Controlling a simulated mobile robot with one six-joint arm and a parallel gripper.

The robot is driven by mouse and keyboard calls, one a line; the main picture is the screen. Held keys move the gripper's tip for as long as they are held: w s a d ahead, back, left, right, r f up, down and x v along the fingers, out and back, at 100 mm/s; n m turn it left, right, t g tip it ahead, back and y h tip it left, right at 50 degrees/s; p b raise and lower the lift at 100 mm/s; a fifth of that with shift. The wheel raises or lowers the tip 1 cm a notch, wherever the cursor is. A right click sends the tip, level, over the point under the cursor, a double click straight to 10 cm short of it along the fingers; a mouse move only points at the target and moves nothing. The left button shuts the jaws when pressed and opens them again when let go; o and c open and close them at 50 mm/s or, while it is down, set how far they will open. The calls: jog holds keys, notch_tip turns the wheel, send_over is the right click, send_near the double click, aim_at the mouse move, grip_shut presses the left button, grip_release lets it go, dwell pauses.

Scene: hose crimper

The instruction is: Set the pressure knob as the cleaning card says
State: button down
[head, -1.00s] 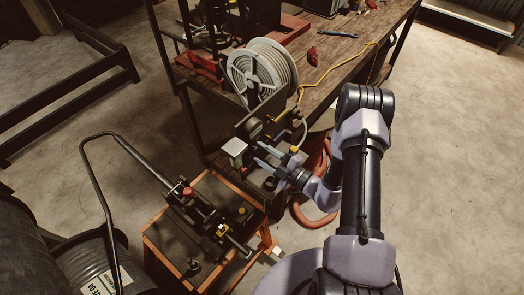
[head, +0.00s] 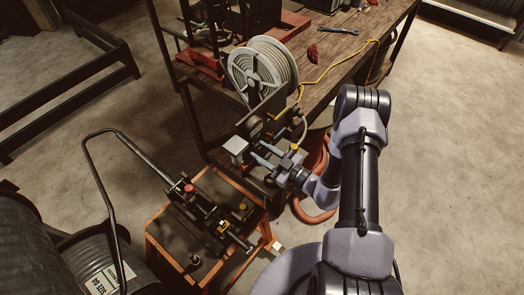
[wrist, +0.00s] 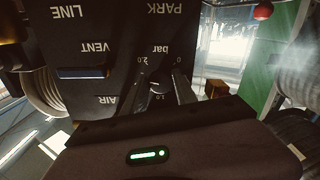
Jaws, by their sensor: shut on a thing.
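A dark panel (wrist: 110,60) fills the upper wrist view, with upside-down labels LINE, PARK, VENT, AIR and bar. Below "bar" is the small pressure knob (wrist: 154,88), with a scale marked 0, 1.0 and 2.0 around it. My gripper (wrist: 162,90) has its two fingers on either side of the knob and is shut on it. The knob's pointer is too dark and small to read. In the head view my gripper (head: 258,153) reaches left to the unit at the bench end; the knob is hidden there. I cannot make out the cleaning card.
A hose reel (head: 263,72) stands above the unit, beside the wooden bench (head: 345,62). An orange-framed cart (head: 150,243) with a crimping tool stands in front, its long handle (head: 92,165) reaching left. A red hose (head: 318,205) loops on the floor near my arm.

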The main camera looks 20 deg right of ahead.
dwell(0.4)
jog(key=c, duration=1)
grip_release()
jog(key=v, duration=1.7)
jog(key=shift+s, duration=0.15)
jog(key=shift+r, duration=0.1)
